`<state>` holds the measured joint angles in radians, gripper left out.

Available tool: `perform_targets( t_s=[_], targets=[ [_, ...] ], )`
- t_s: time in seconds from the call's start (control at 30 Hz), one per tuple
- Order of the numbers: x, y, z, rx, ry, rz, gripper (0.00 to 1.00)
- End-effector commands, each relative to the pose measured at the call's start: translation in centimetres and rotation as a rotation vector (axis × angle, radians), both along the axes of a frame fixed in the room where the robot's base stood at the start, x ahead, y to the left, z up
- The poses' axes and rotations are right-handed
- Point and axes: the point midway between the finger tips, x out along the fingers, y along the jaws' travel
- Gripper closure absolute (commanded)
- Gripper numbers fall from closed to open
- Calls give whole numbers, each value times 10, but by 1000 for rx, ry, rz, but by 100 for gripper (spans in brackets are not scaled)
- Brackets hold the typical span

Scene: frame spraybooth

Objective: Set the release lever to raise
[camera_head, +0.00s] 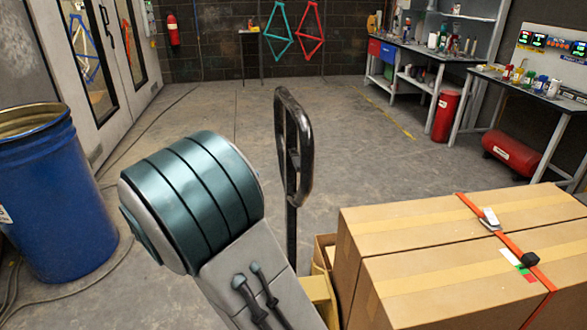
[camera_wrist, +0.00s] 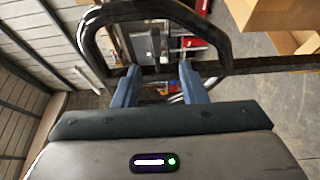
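The black looped handle (camera_head: 281,130) of a pallet jack stands upright just right of my arm in the head view. A small dark part inside the loop (camera_head: 293,158) may be the release lever; its setting cannot be told. In the wrist view the handle loop (camera_wrist: 88,40) arches across the top, with its dark shaft running off to the right. My gripper (camera_wrist: 158,70) has two blue fingers apart, reaching to the lower side of the loop. I see nothing clearly held between them. In the head view my arm hides the gripper.
Strapped cardboard boxes (camera_head: 400,225) stand right of the handle. A blue drum (camera_head: 45,190) stands at the left. Workbenches (camera_head: 425,52) with bottles and red tanks line the right back. The floor behind the handle is clear.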

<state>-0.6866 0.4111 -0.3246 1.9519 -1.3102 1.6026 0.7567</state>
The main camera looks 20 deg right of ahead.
Motion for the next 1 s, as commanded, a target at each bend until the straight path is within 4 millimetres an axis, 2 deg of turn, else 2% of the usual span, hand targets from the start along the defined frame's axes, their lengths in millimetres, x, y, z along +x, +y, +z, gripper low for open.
perform_targets(
  t_s=[0.07, 0.17, 0.27, 0.7, 0.8, 1.0],
  targets=[
    [5, 4, 2, -30, -15, 12, 62],
    [8, -2, 4, -41, -21, 16, 62],
    [10, -16, 4, -39, -20, 14, 62],
    [27, -104, 4, -36, -17, 14, 62],
    [30, -116, 4, -36, -17, 15, 62],
    [33, -129, 3, -35, -18, 16, 62]
  ],
)
